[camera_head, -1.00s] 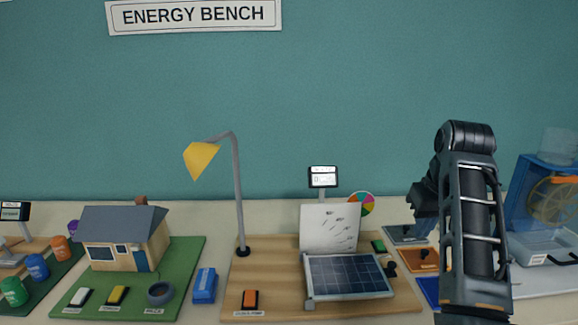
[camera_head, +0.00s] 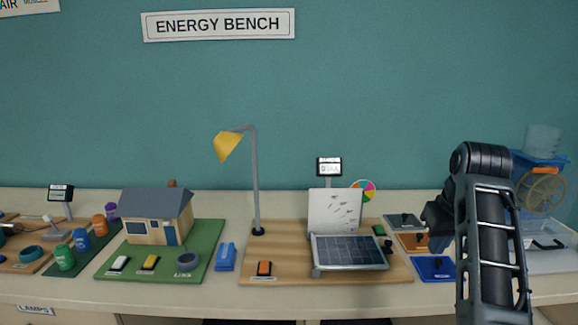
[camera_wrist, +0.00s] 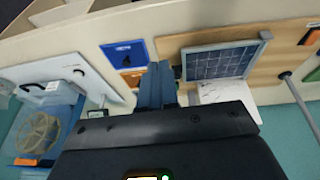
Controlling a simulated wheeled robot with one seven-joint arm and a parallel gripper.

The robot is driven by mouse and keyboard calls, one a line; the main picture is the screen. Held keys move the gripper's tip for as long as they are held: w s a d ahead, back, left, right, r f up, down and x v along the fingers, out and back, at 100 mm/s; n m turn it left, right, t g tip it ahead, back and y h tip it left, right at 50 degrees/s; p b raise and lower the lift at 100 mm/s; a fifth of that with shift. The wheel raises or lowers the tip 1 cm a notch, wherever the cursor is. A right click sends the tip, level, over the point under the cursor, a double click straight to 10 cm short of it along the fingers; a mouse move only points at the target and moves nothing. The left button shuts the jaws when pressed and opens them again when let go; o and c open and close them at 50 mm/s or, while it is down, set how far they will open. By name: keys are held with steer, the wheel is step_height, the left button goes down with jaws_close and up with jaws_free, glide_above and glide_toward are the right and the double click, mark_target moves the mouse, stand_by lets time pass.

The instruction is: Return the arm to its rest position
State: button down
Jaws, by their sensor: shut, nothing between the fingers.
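My arm (camera_head: 492,235) rises at the right of the head view and bends at a dark elbow joint. My gripper is mostly hidden behind the arm there. In the wrist view my gripper (camera_wrist: 158,68) points over the bench with its two fingers together and nothing between them. Close by in that view are a blue square plate (camera_wrist: 125,54) and a solar panel (camera_wrist: 220,62).
The bench (camera_head: 190,292) carries a lamp (camera_head: 256,185) on a wooden board, a model house (camera_head: 157,215), and the solar panel (camera_head: 348,252). A blue water-wheel rig (camera_head: 541,190) stands right of my arm. The bench's front strip is mostly clear.

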steer(key=s+d+f+t+h, duration=0.1)
steer(key=s+f, duration=0.4)
steer(key=f, duration=0.3)
steer(key=s+d+f+t+h, duration=0.1)
steer(key=s+f, duration=0.3)
steer(key=f, duration=0.4)
steer(key=s+a+f+n+t, duration=0.1)
steer(key=s+f+t, duration=0.15)
steer(key=s, duration=0.55)
steer(key=s+a+f+t, duration=0.1)
steer(key=s+f, duration=0.3)
steer(key=s, duration=0.4)
steer(key=s+a+r+t+y, duration=0.1)
steer(key=s+a+r, duration=0.2)
steer(key=s, duration=0.5)
steer(key=s+a+r+t+y, duration=0.1)
steer(key=s+a+r+t, duration=0.15)
steer(key=s, duration=0.65)
steer(key=s+a+r+m+t, duration=0.1)
steer(key=s+a+r, duration=0.2)
steer(key=s+r, duration=0.7)
steer(key=shift+s+a+r+t+y, duration=0.2)
steer(key=shift+r+t+y, duration=0.15)
steer(key=shift+r, duration=0.45)
